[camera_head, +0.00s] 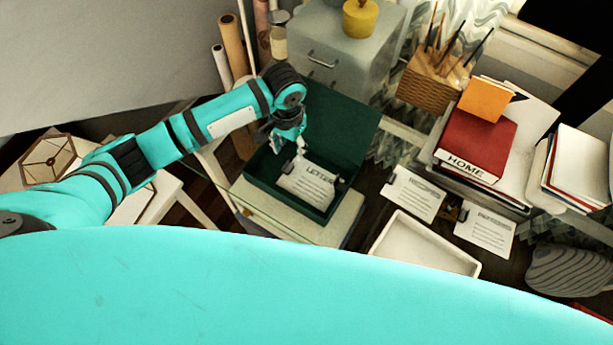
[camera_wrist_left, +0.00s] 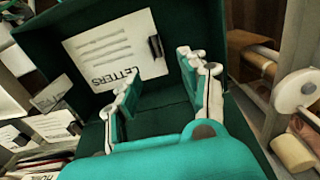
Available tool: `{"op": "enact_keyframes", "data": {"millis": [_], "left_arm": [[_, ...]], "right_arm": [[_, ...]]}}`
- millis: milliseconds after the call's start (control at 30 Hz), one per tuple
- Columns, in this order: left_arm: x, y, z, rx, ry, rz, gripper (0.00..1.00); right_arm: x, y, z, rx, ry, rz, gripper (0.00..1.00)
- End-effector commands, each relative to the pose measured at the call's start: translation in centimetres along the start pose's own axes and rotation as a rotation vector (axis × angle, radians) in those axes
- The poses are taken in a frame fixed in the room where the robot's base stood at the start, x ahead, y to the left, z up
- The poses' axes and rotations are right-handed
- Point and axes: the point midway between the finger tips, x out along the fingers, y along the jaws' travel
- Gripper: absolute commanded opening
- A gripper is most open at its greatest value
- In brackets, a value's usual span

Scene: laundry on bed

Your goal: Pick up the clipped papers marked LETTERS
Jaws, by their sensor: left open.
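In the left wrist view the papers (camera_wrist_left: 112,52) lie flat, with the clip (camera_wrist_left: 155,47) at one side. My left gripper (camera_head: 299,146) is over the box near the papers' upper left edge. In the left wrist view its fingers (camera_wrist_left: 168,82) are spread with nothing between them, and the papers show beyond them. My right gripper is in neither view.
The box's lid (camera_head: 338,118) stands raised behind. Two other clipped paper sheets (camera_head: 412,196) (camera_head: 486,232) lie to the right, by an empty white tray (camera_head: 425,245). A red HOME binder (camera_head: 478,145) and a pencil basket (camera_head: 432,83) stand farther right. A grey drawer cabinet (camera_head: 335,45) is behind.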

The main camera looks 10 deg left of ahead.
Motion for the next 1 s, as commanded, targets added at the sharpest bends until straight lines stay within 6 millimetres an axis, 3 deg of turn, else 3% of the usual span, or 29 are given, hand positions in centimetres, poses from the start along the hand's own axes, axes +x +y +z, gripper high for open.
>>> {"op": "enact_keyframes", "data": {"millis": [167,500,767,1000], "left_arm": [[1.0,0.0,0.1,0.000,0.000,-0.001,0.44],[5.4,0.1,0.9,0.000,-0.001,-0.001,0.44],[5.9,0.1,0.9,0.001,0.002,0.000,0.44],[5.8,0.1,0.9,0.000,0.002,0.000,0.15]], "right_arm": [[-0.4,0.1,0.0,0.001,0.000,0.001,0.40],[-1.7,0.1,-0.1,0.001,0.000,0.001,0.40],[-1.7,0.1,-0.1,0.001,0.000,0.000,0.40],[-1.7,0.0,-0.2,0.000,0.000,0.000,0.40]]}}
